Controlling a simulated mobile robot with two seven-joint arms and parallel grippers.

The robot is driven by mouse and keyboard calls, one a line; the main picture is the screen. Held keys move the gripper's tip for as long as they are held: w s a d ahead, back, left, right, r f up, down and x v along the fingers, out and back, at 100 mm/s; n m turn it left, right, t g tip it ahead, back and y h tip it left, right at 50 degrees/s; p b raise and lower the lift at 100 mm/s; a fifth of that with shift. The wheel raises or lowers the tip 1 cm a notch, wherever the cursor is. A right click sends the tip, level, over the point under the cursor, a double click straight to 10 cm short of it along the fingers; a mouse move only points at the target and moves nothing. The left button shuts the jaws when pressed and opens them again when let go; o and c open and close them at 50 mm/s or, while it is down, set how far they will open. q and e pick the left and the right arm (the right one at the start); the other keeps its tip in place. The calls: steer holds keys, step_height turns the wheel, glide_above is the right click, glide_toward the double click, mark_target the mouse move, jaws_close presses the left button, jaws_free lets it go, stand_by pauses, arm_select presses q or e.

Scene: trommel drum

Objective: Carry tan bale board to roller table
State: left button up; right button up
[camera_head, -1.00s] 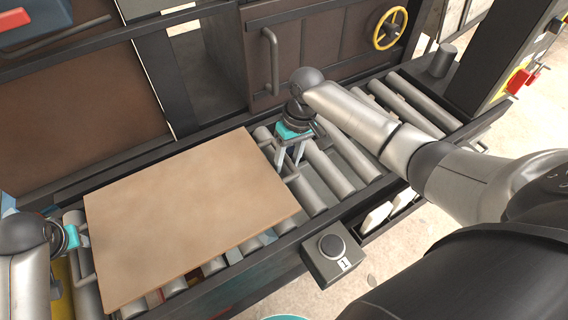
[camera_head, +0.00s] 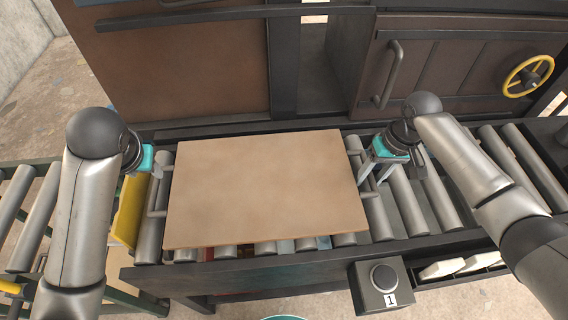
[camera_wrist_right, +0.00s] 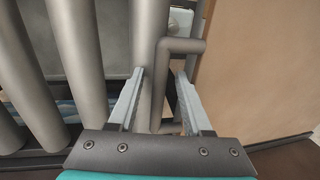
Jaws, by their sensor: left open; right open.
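The tan bale board (camera_head: 265,190) lies flat on the rollers of the roller table (camera_head: 408,200), with grey bar handles at its left and right sides. My right gripper (camera_head: 376,180) is open beside the board's right edge. In the right wrist view, the bent grey handle (camera_wrist_right: 180,47) lies between the spread fingers of this gripper (camera_wrist_right: 155,95), with the board (camera_wrist_right: 255,80) to the right. My left gripper (camera_head: 157,175) is open by the board's left edge, near the left handle (camera_head: 152,212). Its fingertips are partly hidden, so contact there cannot be told.
A dark machine wall with a brown panel (camera_head: 175,70) and a door handle (camera_head: 389,75) stands behind the table. A button box (camera_head: 382,288) marked 1 juts from the front. A yellow plate (camera_head: 129,210) stands at the left. Bare rollers lie to the right.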

steer(key=shift+r, duration=0.15)
arm_select(q)
steer(key=shift+s+d+r, duration=0.1)
steer(key=shift+s+r, duration=0.1)
steer(key=shift+r, duration=0.2)
arm_select(e)
step_height(320, 180, up, 12)
steer(key=d, duration=0.2)
steer(key=shift+d+f, duration=0.15)
steer(key=shift+f, duration=0.1)
steer(key=shift+w, duration=0.1)
